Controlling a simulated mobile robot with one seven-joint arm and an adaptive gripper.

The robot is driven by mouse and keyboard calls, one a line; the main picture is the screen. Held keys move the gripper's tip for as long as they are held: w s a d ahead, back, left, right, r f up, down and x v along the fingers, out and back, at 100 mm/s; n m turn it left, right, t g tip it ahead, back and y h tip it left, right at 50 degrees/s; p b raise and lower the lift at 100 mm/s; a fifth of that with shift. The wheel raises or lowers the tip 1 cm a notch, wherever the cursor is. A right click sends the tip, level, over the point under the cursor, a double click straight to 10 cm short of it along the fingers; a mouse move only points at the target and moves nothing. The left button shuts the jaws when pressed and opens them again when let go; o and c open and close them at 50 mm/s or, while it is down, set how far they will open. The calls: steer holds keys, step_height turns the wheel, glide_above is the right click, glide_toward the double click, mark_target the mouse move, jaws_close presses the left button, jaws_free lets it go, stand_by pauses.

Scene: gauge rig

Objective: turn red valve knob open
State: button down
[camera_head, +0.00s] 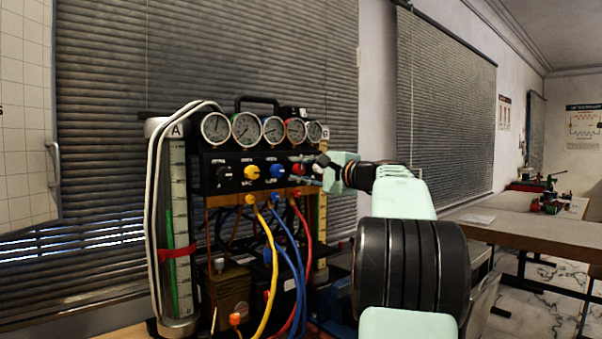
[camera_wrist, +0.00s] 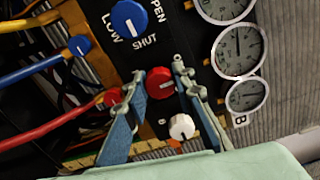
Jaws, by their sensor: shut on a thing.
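The red valve knob (camera_wrist: 160,83) sits on the black panel, with a pale pointer mark on its face. In the wrist view it lies between the two fingers of my gripper (camera_wrist: 156,88), which is shut on it. In the head view my gripper (camera_head: 308,174) reaches the right end of the gauge rig's panel (camera_head: 240,174) from the right. There the fingers partly hide the red knob (camera_head: 297,167). I cannot read the marks around the red knob.
A blue knob (camera_wrist: 129,18) is beside the red one, and a small white knob (camera_wrist: 182,127) is close to my fingers. Several round gauges (camera_head: 246,129) line the rig's top. Yellow, blue and red hoses (camera_head: 308,235) hang below the panel. A table (camera_head: 530,227) stands at right.

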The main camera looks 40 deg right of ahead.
steer(key=c, duration=1.6)
jaws_free()
steer(key=s, duration=1.2)
steer(key=shift+d, duration=0.45)
